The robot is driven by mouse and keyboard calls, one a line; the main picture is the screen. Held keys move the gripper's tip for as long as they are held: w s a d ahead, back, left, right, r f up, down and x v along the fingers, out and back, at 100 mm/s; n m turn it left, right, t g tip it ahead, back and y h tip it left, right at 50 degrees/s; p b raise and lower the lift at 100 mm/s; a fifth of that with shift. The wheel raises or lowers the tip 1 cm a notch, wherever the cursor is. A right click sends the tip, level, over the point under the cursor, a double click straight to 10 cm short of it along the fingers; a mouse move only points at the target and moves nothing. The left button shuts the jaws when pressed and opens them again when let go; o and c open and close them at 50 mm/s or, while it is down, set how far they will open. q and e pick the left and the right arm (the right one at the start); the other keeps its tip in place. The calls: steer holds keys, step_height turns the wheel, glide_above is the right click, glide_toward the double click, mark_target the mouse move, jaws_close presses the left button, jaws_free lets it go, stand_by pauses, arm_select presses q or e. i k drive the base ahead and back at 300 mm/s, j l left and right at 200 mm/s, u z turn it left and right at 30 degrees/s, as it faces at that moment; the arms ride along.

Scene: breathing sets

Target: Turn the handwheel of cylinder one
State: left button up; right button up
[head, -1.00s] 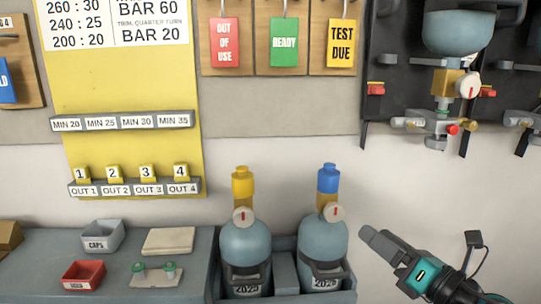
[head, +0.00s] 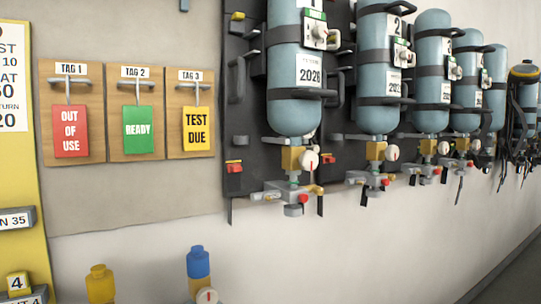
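Cylinder one (head: 294,95) is a blue-grey bottle hanging valve-down on a dark rack panel, right of centre. A tag with a 1 (head: 315,4) shows at its upper edge, and its label reads 2026. Below it is a brass valve (head: 292,159) with a white round disc (head: 309,160) bearing a red mark on its right side. I cannot tell whether this disc is the handwheel or a gauge. Under the valve is a grey fitting (head: 282,192) with a red knob (head: 303,198). Neither of my grippers is in view.
Several similar cylinders hang in a row to the right, the closest being cylinder two (head: 379,80). A tag board (head: 150,151) hangs left of the rack. The wall under the rack is clear.

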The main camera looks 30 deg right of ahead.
mark_target(309, 160)
steer(key=k+l+z, duration=0.2)
steer(key=z, duration=0.25)
steer(key=k+l+z, duration=0.15)
steer(key=z, duration=0.25)
